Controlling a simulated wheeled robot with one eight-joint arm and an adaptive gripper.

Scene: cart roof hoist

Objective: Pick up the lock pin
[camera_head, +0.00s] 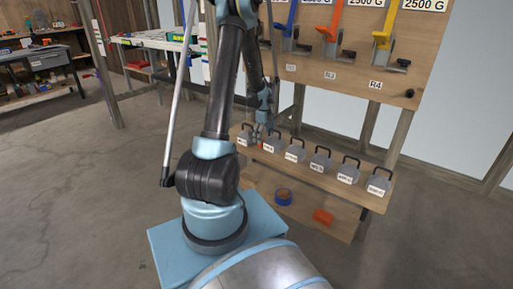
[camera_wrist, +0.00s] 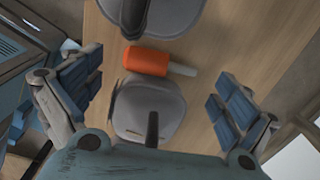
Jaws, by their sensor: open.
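The lock pin (camera_wrist: 148,61), with an orange handle and a pale shaft pointing right, lies on the wooden shelf in the wrist view, between two grey weights. In the head view only a small red-orange spot (camera_head: 261,146) shows below my gripper (camera_head: 261,130), probably the pin. My gripper is open in the wrist view (camera_wrist: 156,100), its blue-padded fingers wide apart. The nearer grey weight (camera_wrist: 130,110), with a dark handle, lies between the fingers in the picture. The pin is above that weight in the picture, and nothing is gripped.
Several grey handled weights (camera_head: 320,160) stand in a row on the shelf (camera_head: 376,203). A blue tape roll (camera_head: 283,197) and an orange object (camera_head: 323,216) sit on the lower board. Coloured levers hang on the upright panel (camera_head: 340,72) behind. The concrete floor at left is clear.

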